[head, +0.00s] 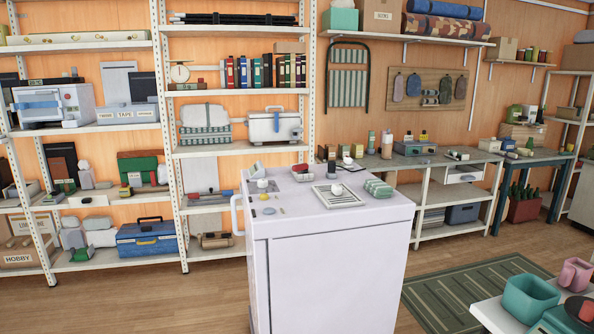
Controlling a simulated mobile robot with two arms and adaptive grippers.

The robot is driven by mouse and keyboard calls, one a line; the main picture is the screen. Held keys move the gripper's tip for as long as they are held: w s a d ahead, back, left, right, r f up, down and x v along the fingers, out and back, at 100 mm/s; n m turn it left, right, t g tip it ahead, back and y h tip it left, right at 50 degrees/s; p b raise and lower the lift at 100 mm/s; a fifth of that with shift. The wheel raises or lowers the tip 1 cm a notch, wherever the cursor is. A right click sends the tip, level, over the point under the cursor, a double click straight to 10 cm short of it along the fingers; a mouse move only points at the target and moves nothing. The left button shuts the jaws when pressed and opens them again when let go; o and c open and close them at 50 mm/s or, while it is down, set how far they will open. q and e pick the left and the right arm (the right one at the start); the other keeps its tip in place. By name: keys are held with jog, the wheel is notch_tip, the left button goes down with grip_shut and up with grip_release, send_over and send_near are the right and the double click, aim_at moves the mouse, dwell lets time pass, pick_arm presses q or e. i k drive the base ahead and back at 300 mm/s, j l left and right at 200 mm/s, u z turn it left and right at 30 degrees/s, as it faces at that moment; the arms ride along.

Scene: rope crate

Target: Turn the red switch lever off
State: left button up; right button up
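I cannot make out the red switch lever for certain in the head view. A small dark red item (300,168) lies at the back of the white cabinet top (285,222), too small to tell whether it is a lever or how it is set. Neither of my grippers is in view.
The white cabinet stands mid-floor, with a tray (338,196) and a green striped bundle (378,188) on top. Loaded shelves line the back wall. A workbench (440,160) is behind right. A table with a teal container (530,297) is at lower right. Floor at lower left is clear.

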aim_at(303, 168)
jog(key=i+j, duration=0.3)
jog(key=i+j+z, duration=0.1)
jog(key=i+j, duration=0.2)
jog(key=j, duration=0.2)
jog(key=i+j, duration=0.3)
jog(key=j, duration=0.15)
jog(key=i+j, duration=0.3)
jog(key=j+z, duration=0.05)
jog(key=j, duration=0.05)
